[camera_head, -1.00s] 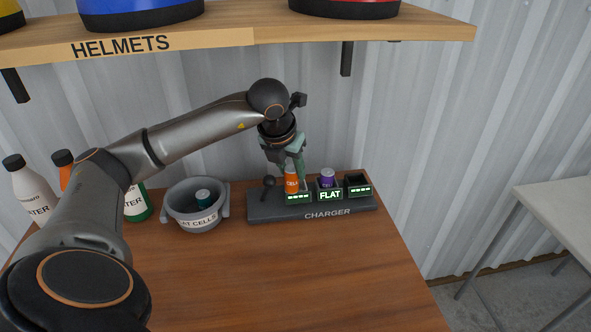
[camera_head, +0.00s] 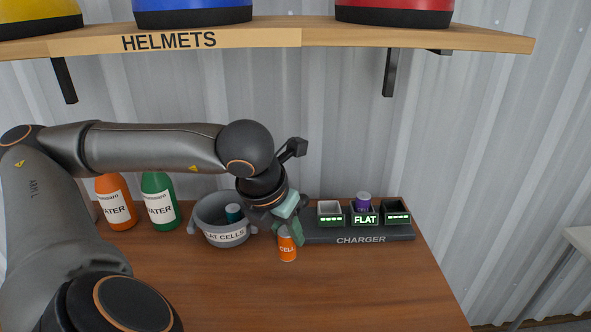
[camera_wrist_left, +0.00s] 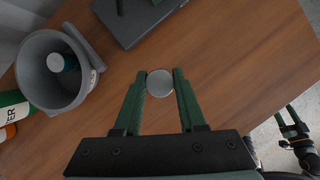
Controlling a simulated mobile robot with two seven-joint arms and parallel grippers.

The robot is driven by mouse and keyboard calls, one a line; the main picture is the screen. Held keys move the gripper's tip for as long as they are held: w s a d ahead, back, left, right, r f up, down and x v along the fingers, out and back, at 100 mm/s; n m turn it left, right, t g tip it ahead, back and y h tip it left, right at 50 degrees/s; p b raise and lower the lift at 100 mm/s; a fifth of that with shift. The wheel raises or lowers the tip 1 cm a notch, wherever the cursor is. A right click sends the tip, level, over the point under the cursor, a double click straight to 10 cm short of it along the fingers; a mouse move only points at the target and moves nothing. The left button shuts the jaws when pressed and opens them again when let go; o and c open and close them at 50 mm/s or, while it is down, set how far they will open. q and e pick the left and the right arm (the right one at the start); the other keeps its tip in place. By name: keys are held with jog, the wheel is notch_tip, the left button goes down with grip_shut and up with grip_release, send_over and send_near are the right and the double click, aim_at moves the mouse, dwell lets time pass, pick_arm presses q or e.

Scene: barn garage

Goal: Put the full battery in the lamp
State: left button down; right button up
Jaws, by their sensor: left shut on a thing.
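My left gripper (camera_head: 287,232) is shut on an orange cell (camera_head: 288,250), held upright over the wooden table in front of the charger's left end. In the left wrist view the cell's round grey end (camera_wrist_left: 159,83) sits between the green fingertips (camera_wrist_left: 160,76). The charger (camera_head: 345,237) has an empty left slot (camera_head: 330,212) with lit green bars. Its middle slot, lit FLAT, holds a purple cell (camera_head: 363,201). Its right slot (camera_head: 397,213) looks empty. What seems to be my right gripper (camera_wrist_left: 292,122) shows at the wrist view's edge; its jaws are unclear. I see no lamp.
A grey FLAT CELLS bin (camera_head: 222,222) with a teal cell (camera_head: 234,213) stands left of the gripper. Orange (camera_head: 116,203) and green (camera_head: 159,203) water bottles stand further left. A helmet shelf (camera_head: 290,37) hangs above. The front table (camera_head: 300,300) is clear.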

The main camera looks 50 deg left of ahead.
aim_at(283, 233)
pick_arm(q)
jog(key=shift+s+d, duration=0.1)
jog(key=shift+s, duration=0.25)
jog(key=shift+r, duration=0.15)
jog(key=shift+r+p, duration=0.6)
jog(key=shift+r, duration=0.25)
jog(key=shift+r+p, duration=1)
jog(key=shift+r, duration=0.55)
jog(key=shift+s+f, duration=0.1)
